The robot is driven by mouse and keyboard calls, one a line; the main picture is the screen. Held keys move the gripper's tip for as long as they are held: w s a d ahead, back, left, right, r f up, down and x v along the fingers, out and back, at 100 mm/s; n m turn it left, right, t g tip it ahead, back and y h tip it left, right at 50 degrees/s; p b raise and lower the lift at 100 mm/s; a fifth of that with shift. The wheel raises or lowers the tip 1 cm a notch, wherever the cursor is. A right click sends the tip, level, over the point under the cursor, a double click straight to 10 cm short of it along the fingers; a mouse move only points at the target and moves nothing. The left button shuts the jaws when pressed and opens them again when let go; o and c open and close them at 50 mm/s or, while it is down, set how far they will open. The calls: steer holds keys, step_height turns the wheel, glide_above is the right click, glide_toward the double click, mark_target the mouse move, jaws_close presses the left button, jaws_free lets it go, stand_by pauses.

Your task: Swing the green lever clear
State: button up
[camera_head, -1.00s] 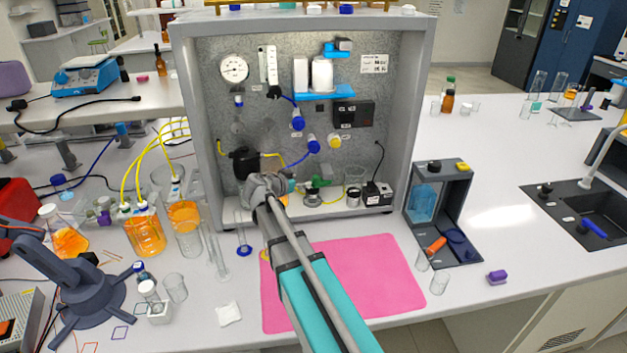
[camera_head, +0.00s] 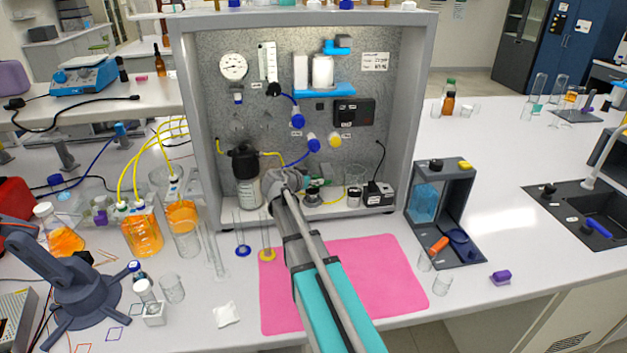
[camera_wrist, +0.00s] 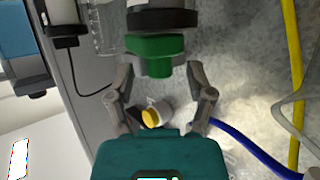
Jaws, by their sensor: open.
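The green lever (camera_wrist: 155,48) shows at the top middle of the wrist view, fixed below a dark round body (camera_wrist: 160,18). My gripper (camera_wrist: 158,77) is open, with one finger on each side of the lever's lower part. I cannot tell whether either finger touches it. In the head view my gripper (camera_head: 283,180) is at the lower middle of the rig panel, and my arm and gripper hide most of the lever.
The grey rig cabinet (camera_head: 192,130) surrounds the gripper on its sides. A black-capped bottle (camera_head: 247,185) stands to the left. A black box (camera_head: 377,193) sits to the right. A blue tube (camera_wrist: 245,142) and a yellow tube (camera_wrist: 291,60) run right of the gripper. A pink mat (camera_head: 385,275) lies in front.

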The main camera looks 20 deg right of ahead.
jaws_close()
